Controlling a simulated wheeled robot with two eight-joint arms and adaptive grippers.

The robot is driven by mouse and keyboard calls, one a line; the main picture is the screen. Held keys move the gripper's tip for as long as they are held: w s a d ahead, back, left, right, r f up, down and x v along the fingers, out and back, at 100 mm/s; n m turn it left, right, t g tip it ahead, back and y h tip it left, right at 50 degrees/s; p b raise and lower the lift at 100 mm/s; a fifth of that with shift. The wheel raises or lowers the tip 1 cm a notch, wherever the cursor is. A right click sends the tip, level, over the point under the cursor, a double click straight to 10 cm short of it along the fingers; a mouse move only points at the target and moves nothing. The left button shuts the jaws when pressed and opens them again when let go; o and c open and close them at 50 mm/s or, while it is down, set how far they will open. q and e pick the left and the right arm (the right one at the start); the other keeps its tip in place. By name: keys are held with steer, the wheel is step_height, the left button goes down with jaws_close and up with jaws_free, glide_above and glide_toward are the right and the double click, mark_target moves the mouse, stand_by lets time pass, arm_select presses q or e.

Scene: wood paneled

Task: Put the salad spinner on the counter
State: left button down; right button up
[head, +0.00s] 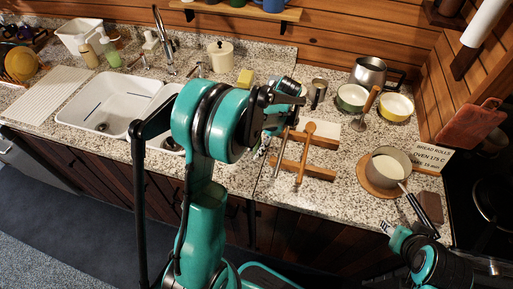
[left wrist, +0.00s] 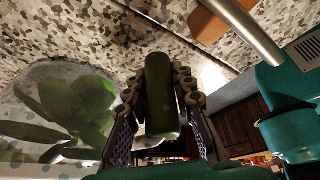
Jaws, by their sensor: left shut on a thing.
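In the left wrist view my left gripper (left wrist: 160,88) has its two fingers on either side of a dark green cylinder (left wrist: 160,75) and is shut on it. A clear rounded container with green leaves (left wrist: 65,110) fills the left of that view, beside the fingers; it looks like the salad spinner. I cannot tell whether the cylinder is part of it. In the head view my left gripper (head: 288,98) is over the counter (head: 335,215), and my arm hides much of what is there. My right gripper (head: 388,228) is low at the right; its fingers are too small to read.
A double sink (head: 100,100) lies at the left. A wooden rack (head: 303,168) with utensils lies mid-counter. A pot of white contents (head: 386,168) stands on a round board at the right. Green and yellow pots (head: 397,106) stand at the back. Bare counter shows in front of the rack.

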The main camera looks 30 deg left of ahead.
arm_select(q)
steer(key=shift+f, duration=0.3)
stand_by(0.4)
steer(key=c, duration=0.9)
jaws_free()
steer(key=v, duration=1.2)
steer(key=shift+s+r, duration=0.1)
